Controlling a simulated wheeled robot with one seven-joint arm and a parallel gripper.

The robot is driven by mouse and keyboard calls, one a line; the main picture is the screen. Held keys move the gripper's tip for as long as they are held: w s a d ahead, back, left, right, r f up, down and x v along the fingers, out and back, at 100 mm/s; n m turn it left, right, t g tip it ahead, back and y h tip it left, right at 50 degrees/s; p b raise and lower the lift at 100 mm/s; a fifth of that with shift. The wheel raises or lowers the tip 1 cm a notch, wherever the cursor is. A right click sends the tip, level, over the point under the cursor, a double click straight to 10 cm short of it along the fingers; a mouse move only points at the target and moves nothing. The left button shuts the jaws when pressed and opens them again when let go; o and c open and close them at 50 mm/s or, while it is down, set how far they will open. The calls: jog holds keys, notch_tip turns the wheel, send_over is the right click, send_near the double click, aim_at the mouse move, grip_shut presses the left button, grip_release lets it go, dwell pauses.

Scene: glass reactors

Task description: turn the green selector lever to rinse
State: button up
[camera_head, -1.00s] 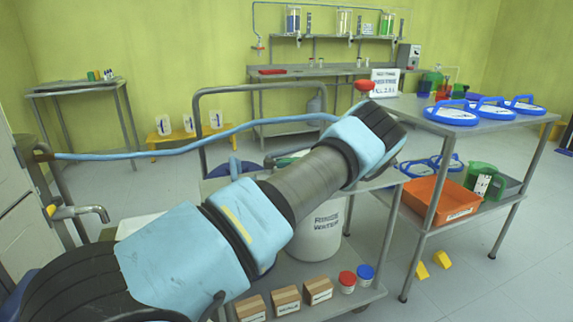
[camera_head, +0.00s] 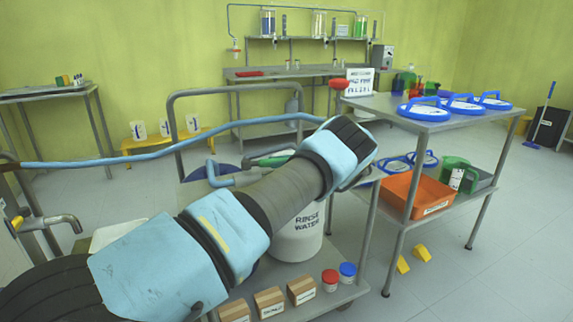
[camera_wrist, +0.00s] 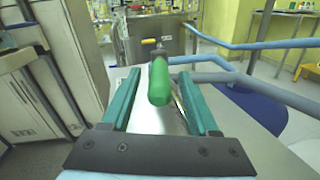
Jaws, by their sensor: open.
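The green selector lever (camera_wrist: 160,84) shows in the wrist view as a rounded green handle, its near end toward me. My gripper (camera_wrist: 159,74) is open, with one teal finger on each side of the lever and gaps between. The lever appears to lie between the fingers, but its exact depth is unclear. In the head view my arm hides most of the gripper. A small green piece (camera_head: 270,161) shows beyond the arm there; I cannot tell whether it is lever or finger.
A blue hose (camera_head: 150,148) runs across behind my arm. A white rinse water bucket (camera_head: 297,238) stands on the cart below. A shelf table (camera_head: 425,118) with blue-rimmed lids stands at right.

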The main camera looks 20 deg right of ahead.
jog(key=shift+s+d+b, duration=0.15)
jog(key=shift+d+b, duration=0.15)
jog(key=shift+d, duration=0.45)
jog(key=shift+s+d+b, duration=0.1)
jog(key=shift+d+b, duration=0.15)
jog(key=shift+d, duration=0.5)
jog(key=shift+c, duration=0.4)
